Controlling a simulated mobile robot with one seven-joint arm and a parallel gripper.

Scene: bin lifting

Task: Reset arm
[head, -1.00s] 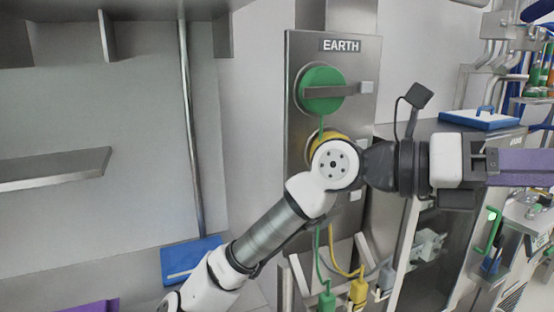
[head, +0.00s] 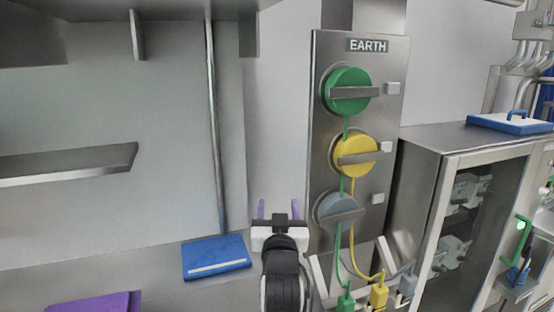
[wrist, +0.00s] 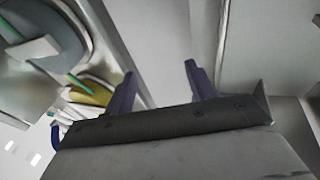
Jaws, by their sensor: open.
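My gripper (head: 275,210) is at the lower middle of the head view, pointing away from me toward the wall. Its two purple fingers stand apart with nothing between them. In the wrist view the open fingers (wrist: 160,85) show against a pale wall, also empty. My arm is folded in low beneath it, mostly out of the head view.
Right of my gripper stands a metal EARTH panel (head: 388,215) with green (head: 348,78), yellow (head: 352,144) and grey knobs (head: 333,200). A blue flat case (head: 215,257) lies on the left counter. A purple object (head: 95,303) is at lower left. A metal cabinet (head: 420,170) stands at right.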

